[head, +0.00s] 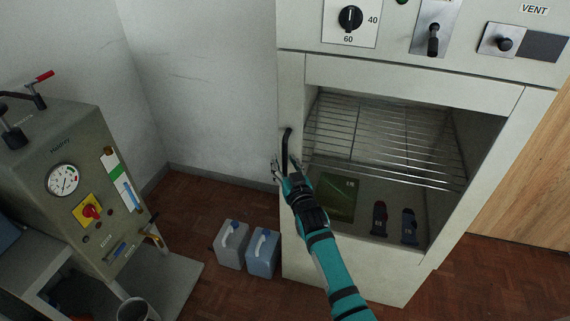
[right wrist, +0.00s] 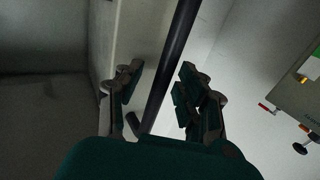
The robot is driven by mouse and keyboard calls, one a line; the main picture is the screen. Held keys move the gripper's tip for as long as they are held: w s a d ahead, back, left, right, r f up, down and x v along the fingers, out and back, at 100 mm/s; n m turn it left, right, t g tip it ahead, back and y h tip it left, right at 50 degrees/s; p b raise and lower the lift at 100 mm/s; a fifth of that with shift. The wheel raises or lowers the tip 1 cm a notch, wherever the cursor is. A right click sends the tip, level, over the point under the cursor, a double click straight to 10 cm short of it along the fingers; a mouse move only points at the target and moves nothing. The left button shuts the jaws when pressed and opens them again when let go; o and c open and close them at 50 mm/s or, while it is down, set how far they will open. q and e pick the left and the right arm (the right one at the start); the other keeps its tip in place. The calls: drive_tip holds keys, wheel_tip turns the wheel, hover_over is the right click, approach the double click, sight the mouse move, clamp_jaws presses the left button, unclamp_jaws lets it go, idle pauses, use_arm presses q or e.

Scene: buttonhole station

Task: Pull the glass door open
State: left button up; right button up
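The glass door (head: 468,180) is on the front of a pale grey cabinet and looks closed. A wire rack and items show through its pane. Its black bar handle (head: 288,139) stands upright at the door's left edge. My right gripper (head: 282,166) is at the handle's lower part. In the right wrist view the handle (right wrist: 175,55) runs between the spread fingers of my right gripper (right wrist: 160,84), with gaps visible on both sides. I cannot see contact. My left gripper is out of view.
A control panel with a black knob (head: 350,18) and a lever (head: 433,40) is above the door. Two jugs (head: 232,244) (head: 262,254) stand on the floor left of the cabinet. A grey machine with a gauge (head: 63,179) stands at the left. Some floor between is clear.

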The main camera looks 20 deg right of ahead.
clamp_jaws()
idle(0.6)
